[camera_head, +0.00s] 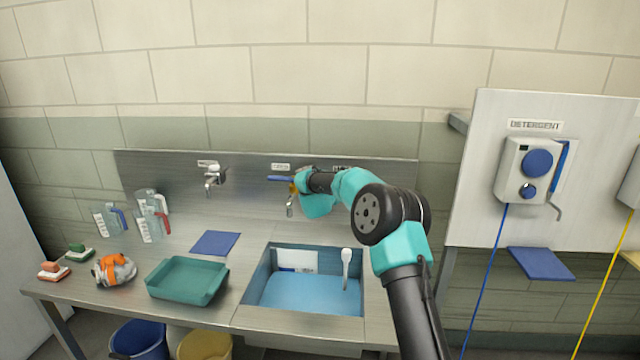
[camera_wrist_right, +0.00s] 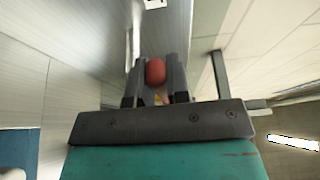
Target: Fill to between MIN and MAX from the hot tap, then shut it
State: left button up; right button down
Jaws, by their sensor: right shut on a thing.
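The sink basin (camera_head: 256,282) holds blue-tinted water. A white marked panel (camera_head: 297,260) shows on its back wall; its markings are too small to read. The tap over the sink has a blue lever (camera_head: 281,178) and a hanging spout (camera_head: 290,206). My right gripper (camera_head: 302,184) is at this tap, beside the blue lever, partly hidden by its own arm. In the right wrist view my gripper (camera_wrist_right: 155,78) is shut on a red knob (camera_wrist_right: 156,71), between its two fingers. I cannot tell whether water is running. My left gripper is not in view.
A white-handled tool (camera_head: 346,262) stands in the sink's right side. A second tap (camera_head: 212,178) is on the back panel at left. A detergent dispenser (camera_head: 520,172) hangs at right.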

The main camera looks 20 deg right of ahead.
jog(key=shift+d, duration=0.1)
jog(key=c, duration=1.1)
grip_release()
jog(key=v, duration=1.7)
jog(key=shift+a, duration=0.3)
